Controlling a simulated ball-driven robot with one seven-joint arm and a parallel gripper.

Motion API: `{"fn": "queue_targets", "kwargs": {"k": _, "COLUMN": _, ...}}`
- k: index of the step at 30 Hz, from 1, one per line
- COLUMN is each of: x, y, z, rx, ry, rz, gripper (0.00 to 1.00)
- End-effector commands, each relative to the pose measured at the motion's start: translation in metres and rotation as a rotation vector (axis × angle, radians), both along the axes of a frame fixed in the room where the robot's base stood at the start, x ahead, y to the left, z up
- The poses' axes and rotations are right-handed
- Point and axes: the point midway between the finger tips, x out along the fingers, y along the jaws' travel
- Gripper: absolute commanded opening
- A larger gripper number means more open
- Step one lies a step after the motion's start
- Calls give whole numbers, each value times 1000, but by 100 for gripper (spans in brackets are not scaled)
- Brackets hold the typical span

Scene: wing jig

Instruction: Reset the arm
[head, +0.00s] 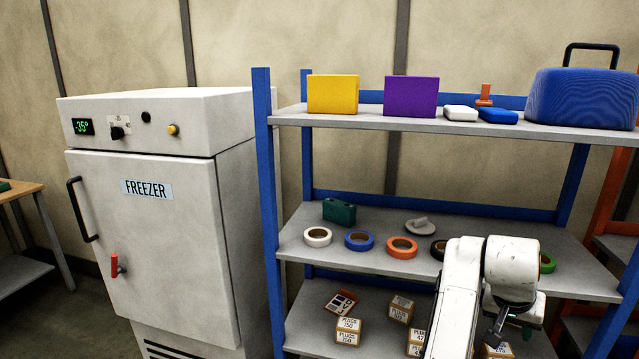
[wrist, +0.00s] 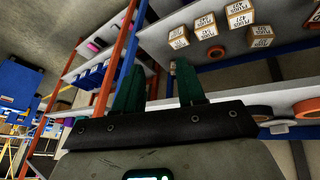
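My arm shows in the head view at the lower right, bent in front of the blue shelf rack (head: 265,200). My gripper (head: 493,338) hangs near its lower end, small and dark there, in front of the lower shelves. In the wrist view my gripper (wrist: 158,80) has two dark green fingers set apart, with nothing between them. The wrist view is turned over, with shelves and small cardboard boxes (wrist: 239,14) beyond the fingers.
A white freezer (head: 150,240) stands shut left of the rack. The middle shelf holds several tape rolls, including an orange one (head: 402,247), and a green item (head: 339,212). A large blue case (head: 582,98) sits on top. Plug boxes (head: 349,331) fill the lower shelf.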

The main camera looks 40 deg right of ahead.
Motion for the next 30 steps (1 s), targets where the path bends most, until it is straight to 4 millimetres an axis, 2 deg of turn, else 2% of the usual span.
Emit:
{"fn": "queue_targets", "kwargs": {"k": 8, "x": 6, "y": 55, "z": -57, "rx": -63, "ry": 85, "rz": 361, "gripper": 39}}
{"fn": "queue_targets", "kwargs": {"k": 14, "x": -1, "y": 122, "z": -109, "rx": -12, "ry": 132, "rz": 651, "gripper": 39}}
{"fn": "queue_targets", "kwargs": {"k": 18, "x": -22, "y": 181, "z": -147, "rx": 75, "ry": 158, "rz": 852, "gripper": 39}}
{"fn": "queue_targets", "kwargs": {"k": 24, "x": -66, "y": 265, "z": -188, "rx": 238, "ry": 171, "rz": 1082, "gripper": 39}}
{"fn": "queue_targets", "kwargs": {"k": 27, "x": -85, "y": 293, "z": -198, "rx": 304, "ry": 170, "rz": 1149, "gripper": 39}}
{"fn": "queue_targets", "kwargs": {"k": 30, "x": -92, "y": 305, "z": -201, "rx": 330, "ry": 169, "rz": 1175, "gripper": 39}}
